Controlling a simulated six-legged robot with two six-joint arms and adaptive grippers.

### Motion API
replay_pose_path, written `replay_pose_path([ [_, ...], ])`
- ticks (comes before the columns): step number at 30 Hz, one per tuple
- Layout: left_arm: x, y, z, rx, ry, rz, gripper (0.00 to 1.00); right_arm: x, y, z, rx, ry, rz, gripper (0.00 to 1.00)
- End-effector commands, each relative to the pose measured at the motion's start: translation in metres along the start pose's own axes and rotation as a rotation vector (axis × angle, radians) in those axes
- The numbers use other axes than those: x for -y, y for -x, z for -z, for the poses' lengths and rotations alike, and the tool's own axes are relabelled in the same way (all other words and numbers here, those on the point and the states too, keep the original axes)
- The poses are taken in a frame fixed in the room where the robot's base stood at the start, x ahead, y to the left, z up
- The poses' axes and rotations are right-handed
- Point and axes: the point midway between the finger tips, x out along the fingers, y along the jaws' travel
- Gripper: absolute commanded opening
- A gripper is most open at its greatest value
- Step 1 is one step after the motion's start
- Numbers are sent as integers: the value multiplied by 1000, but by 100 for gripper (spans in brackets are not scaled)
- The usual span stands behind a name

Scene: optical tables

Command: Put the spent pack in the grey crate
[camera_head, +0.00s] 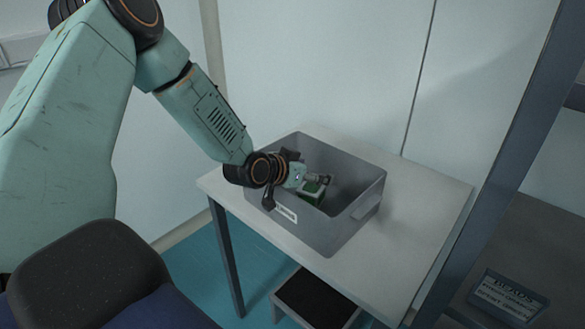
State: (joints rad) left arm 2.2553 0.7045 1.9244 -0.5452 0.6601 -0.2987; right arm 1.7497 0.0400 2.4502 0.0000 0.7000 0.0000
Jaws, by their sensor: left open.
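The grey crate (330,236) stands on a pale table against the wall, with a white label on its front side. A small green and white block, which looks like the spent pack (313,194), is inside the crate, close to its left part. My left gripper (318,180) reaches in over the crate's left rim and is open, right at the block. I cannot tell whether its fingers touch the block, or whether the block rests on the crate floor, because the front wall hides its lower part. My right gripper is not in view.
The pale table (413,212) has bare room to the right of the crate. A dark-topped step stool (316,300) stands below its front edge.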

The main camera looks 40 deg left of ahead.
Motion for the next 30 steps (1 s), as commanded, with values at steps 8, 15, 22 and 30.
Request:
replay_pose_path([
  [8,1,42,2,1,13,2,81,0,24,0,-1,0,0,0],
  [15,1,70,2,0,12,1,81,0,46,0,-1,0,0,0],
  [22,0,93,3,1,10,0,81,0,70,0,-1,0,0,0],
  [30,0,111,1,2,8,0,81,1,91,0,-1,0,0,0],
])
